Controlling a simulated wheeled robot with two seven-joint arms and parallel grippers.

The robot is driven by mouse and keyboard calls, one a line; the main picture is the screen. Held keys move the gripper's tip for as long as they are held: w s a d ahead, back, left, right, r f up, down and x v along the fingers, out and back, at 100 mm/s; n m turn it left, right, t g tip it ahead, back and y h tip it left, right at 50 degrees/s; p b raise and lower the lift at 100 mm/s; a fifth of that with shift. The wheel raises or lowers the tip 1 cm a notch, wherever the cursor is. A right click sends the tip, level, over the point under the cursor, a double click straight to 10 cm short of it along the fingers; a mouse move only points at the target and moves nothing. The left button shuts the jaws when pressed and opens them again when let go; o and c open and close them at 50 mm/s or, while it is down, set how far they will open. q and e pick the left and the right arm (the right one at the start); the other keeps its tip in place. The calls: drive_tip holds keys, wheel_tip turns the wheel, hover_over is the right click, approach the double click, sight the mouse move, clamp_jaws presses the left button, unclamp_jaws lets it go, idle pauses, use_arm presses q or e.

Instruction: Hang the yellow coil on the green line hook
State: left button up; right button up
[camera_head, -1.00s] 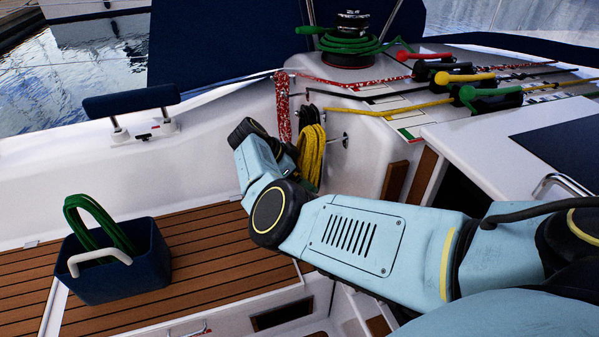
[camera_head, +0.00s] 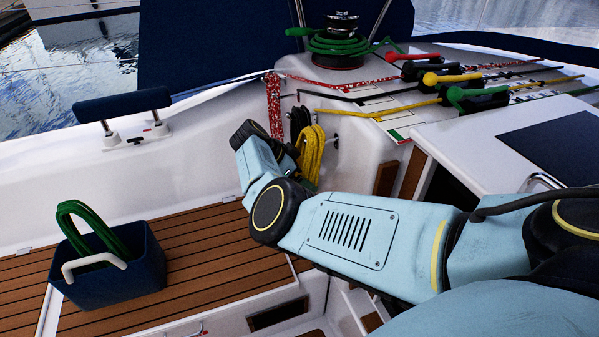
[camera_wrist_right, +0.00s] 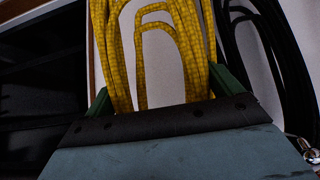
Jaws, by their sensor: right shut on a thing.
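The yellow coil (camera_head: 312,152) hangs in long loops in front of the white cockpit wall. My right gripper (camera_wrist_right: 172,90) is shut on it, with a green finger on each side of the loops in the right wrist view, where the coil (camera_wrist_right: 190,35) rises past the jaws. I cannot tell which hook is the green line's. My left gripper is out of view.
A black coil (camera_head: 299,122) and a red-and-white coil (camera_head: 274,105) hang left of the yellow one. A blue bucket (camera_head: 112,275) holding a green coil (camera_head: 75,215) stands on the slatted seat. A winch (camera_head: 338,60) and several line clutches (camera_head: 470,98) are above.

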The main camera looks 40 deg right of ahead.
drive_tip(key=shift+s+d+r+p, duration=0.15)
drive_tip(key=shift+d+p, duration=0.15)
drive_tip(key=shift+d, duration=0.3)
drive_tip(key=shift+x, duration=0.75)
idle(0.5)
drive_tip(key=shift+s+f, duration=0.1)
drive_tip(key=shift+f, duration=0.3)
idle(0.9)
